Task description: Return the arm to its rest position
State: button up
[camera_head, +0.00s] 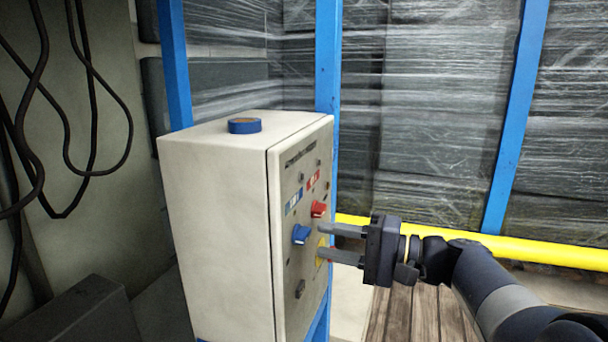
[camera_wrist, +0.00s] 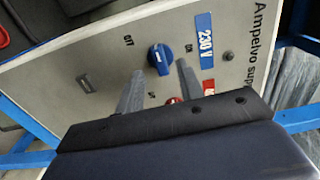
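My arm reaches in from the lower right in the head view, with my gripper (camera_head: 321,241) in front of a grey control box (camera_head: 215,220). The two fingers are spread apart with nothing between them. On the box's front panel are a blue knob (camera_head: 301,234) and a red knob (camera_head: 318,208). The fingertips look short of the knob; any contact is hard to tell. The red knob (camera_wrist: 172,100) is partly hidden behind my gripper.
A blue roll (camera_head: 244,126) lies on top of the box. Blue uprights (camera_head: 515,115) and a yellow rail (camera_head: 530,250) stand behind, before wrapped stacks (camera_head: 430,100). Black cables (camera_head: 92,110) hang at the left. Open space lies right of the panel around my arm.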

aim_at(308, 234)
jog(key=x, duration=0.3)
jog(key=shift+a+r+m+p, duration=0.1)
jog(key=shift+r+m+p, duration=0.2)
jog(key=shift+p, duration=0.3)
jog(key=m+p, duration=0.5)
jog(key=p, duration=0.2)
jog(key=shift+p, duration=0.35)
jog(key=m+p, duration=0.5)
jog(key=p, duration=0.1)
jog(key=shift+p, duration=0.35)
jog(key=shift+d+f, duration=0.25)
jog(key=shift+d, duration=0.15)
jog(key=v, duration=0.9)
jog(key=shift+s+d, duration=0.15)
jog(key=shift+d, duration=0.05)
